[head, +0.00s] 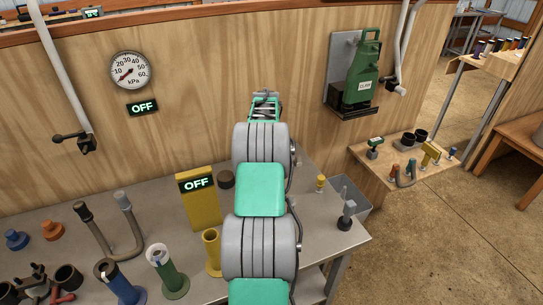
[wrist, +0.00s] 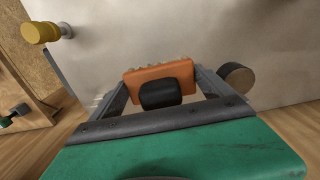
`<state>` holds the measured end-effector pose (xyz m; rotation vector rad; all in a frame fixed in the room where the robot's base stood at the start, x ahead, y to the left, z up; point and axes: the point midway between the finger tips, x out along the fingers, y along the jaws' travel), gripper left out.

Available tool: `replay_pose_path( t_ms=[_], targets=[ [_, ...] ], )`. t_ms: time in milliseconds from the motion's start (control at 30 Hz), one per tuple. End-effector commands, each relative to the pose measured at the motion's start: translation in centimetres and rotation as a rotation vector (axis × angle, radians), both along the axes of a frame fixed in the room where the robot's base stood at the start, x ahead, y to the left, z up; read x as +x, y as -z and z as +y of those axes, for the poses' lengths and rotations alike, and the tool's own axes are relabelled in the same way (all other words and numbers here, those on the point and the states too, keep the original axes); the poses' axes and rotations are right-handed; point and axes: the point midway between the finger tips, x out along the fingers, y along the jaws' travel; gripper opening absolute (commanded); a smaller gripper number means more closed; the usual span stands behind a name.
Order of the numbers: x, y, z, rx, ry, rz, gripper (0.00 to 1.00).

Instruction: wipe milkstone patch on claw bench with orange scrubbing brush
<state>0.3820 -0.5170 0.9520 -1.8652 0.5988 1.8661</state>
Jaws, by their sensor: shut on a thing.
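My gripper (wrist: 162,90) is shut on the orange scrubbing brush (wrist: 142,75), which shows between the two fingers in the wrist view. The brush has an orange block, a black grip (wrist: 160,95) and pale bristles along its far edge. In the head view my gripper (head: 265,98) is at the far end of my arm, above the back of the claw bench; the brush is hidden there. The grey claw bench (head: 308,198) also fills much of the wrist view (wrist: 260,40). I cannot clearly make out a milkstone patch; my arm covers part of the bench.
A yellow box reading OFF (head: 199,208) and a dark round piece (head: 227,179) stand left of my arm. A small yellow piece (head: 320,183), a grey bin (head: 352,194) and a dark-based fitting (head: 346,217) are right. Green and blue cylinders stand front left.

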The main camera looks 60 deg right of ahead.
Motion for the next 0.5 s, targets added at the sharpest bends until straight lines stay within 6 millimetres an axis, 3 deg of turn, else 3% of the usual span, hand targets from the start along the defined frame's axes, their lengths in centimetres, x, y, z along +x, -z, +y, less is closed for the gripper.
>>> replay_pose_path(
  t_ms=[200,500],
  targets=[
    [0.4,-2.0,0.3,-0.001,-0.008,0.0,0.47],
    [0.5,-2.2,0.3,-0.001,-0.01,-0.001,0.47]
  ],
)
